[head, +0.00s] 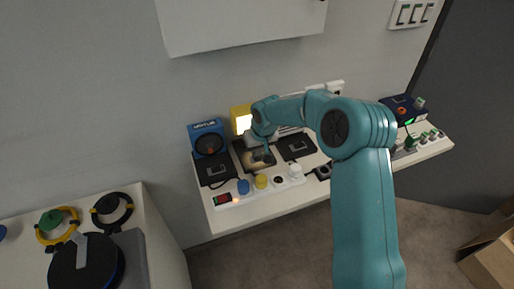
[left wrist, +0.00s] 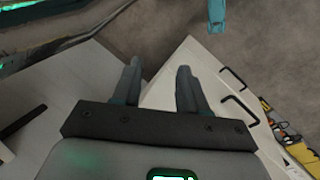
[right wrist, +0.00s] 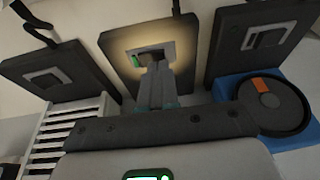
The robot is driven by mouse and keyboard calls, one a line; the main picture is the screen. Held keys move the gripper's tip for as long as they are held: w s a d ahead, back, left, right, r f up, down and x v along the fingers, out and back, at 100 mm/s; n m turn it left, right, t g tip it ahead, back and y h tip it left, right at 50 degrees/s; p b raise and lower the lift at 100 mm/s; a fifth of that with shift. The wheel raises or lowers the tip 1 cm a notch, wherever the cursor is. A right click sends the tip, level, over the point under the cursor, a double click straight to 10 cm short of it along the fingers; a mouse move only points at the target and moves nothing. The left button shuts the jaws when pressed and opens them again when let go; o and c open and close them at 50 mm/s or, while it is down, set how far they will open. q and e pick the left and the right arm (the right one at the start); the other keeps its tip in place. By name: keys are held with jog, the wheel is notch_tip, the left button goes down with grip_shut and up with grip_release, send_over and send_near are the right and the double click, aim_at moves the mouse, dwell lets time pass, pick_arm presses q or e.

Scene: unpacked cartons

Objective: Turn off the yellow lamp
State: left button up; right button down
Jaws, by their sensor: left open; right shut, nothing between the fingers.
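The yellow lamp (head: 239,113) stands at the back of the white table, its pale front glowing; my right arm hides part of it. In front of it lies a black switch plate (head: 268,160), the middle of three. In the right wrist view this plate (right wrist: 118,45) carries a grey switch with a green mark, under warm light. My right gripper (right wrist: 157,68) is shut and empty, its tips at the switch; I cannot tell whether they touch. It also shows in the head view (head: 262,152). My left gripper (left wrist: 158,75) is open and empty, away from the lamp.
Black switch plates lie at left (head: 215,171) and right (head: 295,147). A white power strip (head: 222,205) with several plugs runs along the front. A white cabinet (left wrist: 190,65) is near my left gripper.

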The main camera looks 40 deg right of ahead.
jog(key=shift+a+f+b, duration=0.15)
jog(key=shift+f+b, duration=0.4)
jog(key=shift+b, duration=0.4)
jog(key=shift+a+r, duration=0.1)
jog(key=shift+r, duration=0.15)
jog(key=shift+d, duration=0.25)
jog(key=shift+s+d+p, duration=0.15)
jog(key=shift+d+p, duration=0.2)
jog(key=shift+d, duration=0.3)
jog(key=shift+r, duration=0.15)
